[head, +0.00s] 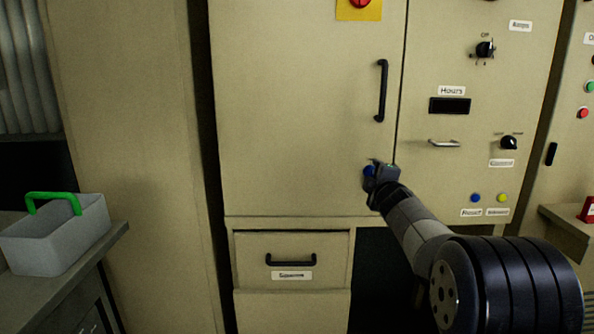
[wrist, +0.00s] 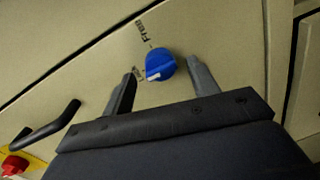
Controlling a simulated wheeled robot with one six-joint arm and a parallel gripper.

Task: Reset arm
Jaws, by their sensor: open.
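My gripper (head: 382,170) is in front of the beige cabinet door, near its lower right corner, in the head view. In the wrist view my gripper (wrist: 160,84) is open, with its two dark fingers spread on either side of a blue knob (wrist: 160,67). The knob has a white pointer mark and sits on the panel, with a label reading "Free" beside it and another label partly hidden. In the head view the blue knob (head: 369,171) shows just left of the fingers. I cannot tell whether the fingers touch it.
The cabinet door has a black handle (head: 382,91). A drawer (head: 291,261) is below it. Panels with knobs and buttons stand at the right. A grey tray with a green handle (head: 57,240) sits on a bench at the lower left. A red knob (wrist: 14,166) shows in the wrist view.

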